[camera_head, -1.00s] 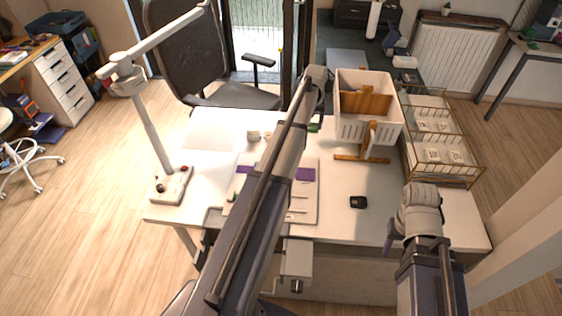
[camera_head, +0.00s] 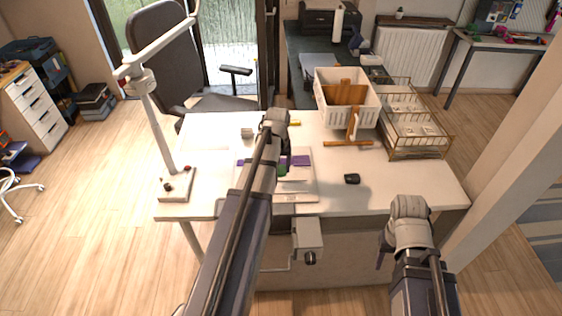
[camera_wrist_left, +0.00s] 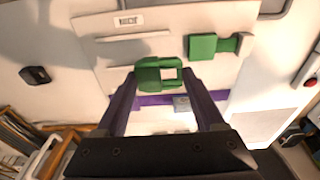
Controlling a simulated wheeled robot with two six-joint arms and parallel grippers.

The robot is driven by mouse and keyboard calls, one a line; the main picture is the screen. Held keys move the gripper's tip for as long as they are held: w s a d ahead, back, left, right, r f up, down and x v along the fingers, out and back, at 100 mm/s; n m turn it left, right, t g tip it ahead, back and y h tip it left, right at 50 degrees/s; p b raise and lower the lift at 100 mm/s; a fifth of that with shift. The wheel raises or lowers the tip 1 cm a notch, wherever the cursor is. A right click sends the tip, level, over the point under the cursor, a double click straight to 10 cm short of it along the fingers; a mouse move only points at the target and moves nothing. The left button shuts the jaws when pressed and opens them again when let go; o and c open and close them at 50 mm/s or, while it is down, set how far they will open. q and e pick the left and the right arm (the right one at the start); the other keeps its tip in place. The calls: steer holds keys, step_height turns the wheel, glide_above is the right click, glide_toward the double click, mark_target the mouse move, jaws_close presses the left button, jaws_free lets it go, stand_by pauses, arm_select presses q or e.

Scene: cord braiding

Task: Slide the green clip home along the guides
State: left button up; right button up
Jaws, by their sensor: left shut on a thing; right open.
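The green clip (camera_wrist_left: 150,78), a block with an open frame, sits between the purple fingertips of my left gripper (camera_wrist_left: 158,84) in the left wrist view. My left gripper is shut on it, over the pale board (camera_wrist_left: 112,62). It also shows as a green patch (camera_head: 282,171) beside my arm in the head view. A second green piece (camera_wrist_left: 202,47) with a narrow neck lies on the board, apart from the clip. My right gripper (camera_head: 382,257) is open in front of the table; only part shows.
A white basket with a wooden divider (camera_head: 328,112) and wire trays (camera_head: 444,150) stand at the back right. A small black object (camera_head: 352,179) lies right of the board. A lamp base (camera_head: 176,187) stands at the left. The front right tabletop is clear.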

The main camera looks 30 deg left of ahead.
mark_target(278, 187)
arm_select(q)
steer(key=shift+w+f, duration=0.15)
steer(key=shift+f, duration=0.05)
steer(key=shift+f+b, duration=0.25)
steer(key=shift+b, duration=0.2)
step_height(278, 187, down, 7)
steer(key=b, duration=0.6)
steer(key=shift+r+b, duration=0.1)
steer(key=shift+b, duration=0.3)
steer(key=shift+f, duration=0.2)
stand_by(0.6)
steer(key=o, duration=1.3)
steer(key=shift+r, duration=0.15)
